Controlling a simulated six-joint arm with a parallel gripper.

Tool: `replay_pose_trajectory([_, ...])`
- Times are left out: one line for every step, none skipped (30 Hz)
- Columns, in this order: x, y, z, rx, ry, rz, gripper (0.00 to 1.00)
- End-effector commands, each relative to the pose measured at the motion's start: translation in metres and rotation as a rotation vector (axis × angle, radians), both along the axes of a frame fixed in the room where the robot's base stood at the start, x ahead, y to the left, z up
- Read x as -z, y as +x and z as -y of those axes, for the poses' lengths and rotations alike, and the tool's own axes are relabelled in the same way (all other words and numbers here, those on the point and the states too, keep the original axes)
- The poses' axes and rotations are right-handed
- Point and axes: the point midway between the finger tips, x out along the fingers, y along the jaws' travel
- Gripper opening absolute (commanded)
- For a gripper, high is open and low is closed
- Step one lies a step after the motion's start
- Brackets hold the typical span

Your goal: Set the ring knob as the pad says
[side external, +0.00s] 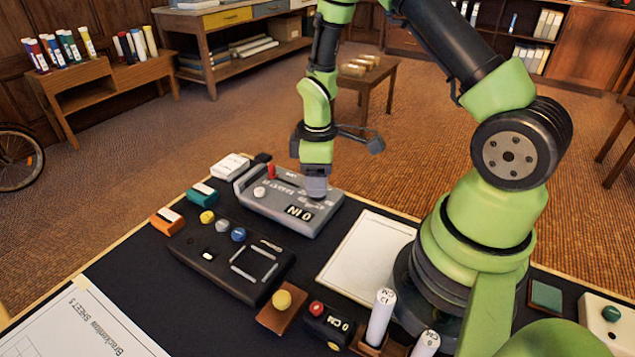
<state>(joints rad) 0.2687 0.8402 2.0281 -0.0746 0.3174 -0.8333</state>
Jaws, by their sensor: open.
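My gripper (316,186) points down over the right part of a grey console (262,206), close to its dark display (300,212), which seems to read "0 IN". The jaws are open, with nothing seen between them; whether they touch the console I cannot tell. The grey console also has a red knob (272,172) and a white knob (259,191). I cannot tell which knob is the ring knob; part of the console is hidden behind my gripper. A pale blank-looking pad or sheet (370,255) lies right of the consoles; no writing on it is readable.
A drawing sheet (80,328) lies lower left.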

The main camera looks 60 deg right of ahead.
Motion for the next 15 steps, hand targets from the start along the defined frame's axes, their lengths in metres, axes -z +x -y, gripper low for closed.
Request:
replay_pose_trajectory([0.007, 0.0, 0.0, -0.001, 0.0, -0.001, 0.55])
replay_pose_trajectory([0.009, 0.0, 0.0, -0.001, 0.0, -0.001, 0.55])
replay_pose_trajectory([0.013, 0.0, 0.0, -0.001, 0.0, 0.0, 0.55])
replay_pose_trajectory([0.015, 0.0, 0.0, -0.001, 0.0, 0.0, 0.55])
replay_pose_trajectory([0.016, 0.0, 0.0, 0.0, 0.0, 0.0, 0.55])
replay_pose_trajectory([0.018, 0.0, 0.0, 0.0, 0.0, 0.0, 0.55])
replay_pose_trajectory([0.019, 0.0, 0.0, 0.0, 0.0, 0.001, 0.55])
replay_pose_trajectory([0.019, 0.0, 0.0, 0.0, 0.0, 0.001, 0.55])
replay_pose_trajectory([0.019, 0.0, 0.0, 0.0, 0.0, 0.001, 0.55])
replay_pose_trajectory([0.019, 0.0, 0.0, 0.0, 0.0, 0.002, 0.55])
replay_pose_trajectory([0.019, 0.0, 0.0, 0.0, 0.0, 0.002, 0.55])
replay_pose_trajectory([0.019, 0.0, 0.0, 0.0, 0.0, 0.002, 0.55])
replay_pose_trajectory([0.019, 0.0, 0.0, 0.0, 0.0, 0.002, 0.55])
replay_pose_trajectory([0.019, 0.0, 0.0, 0.0, 0.0, 0.002, 0.55])
replay_pose_trajectory([0.019, 0.0, 0.0, 0.0, 0.0, 0.002, 0.52])
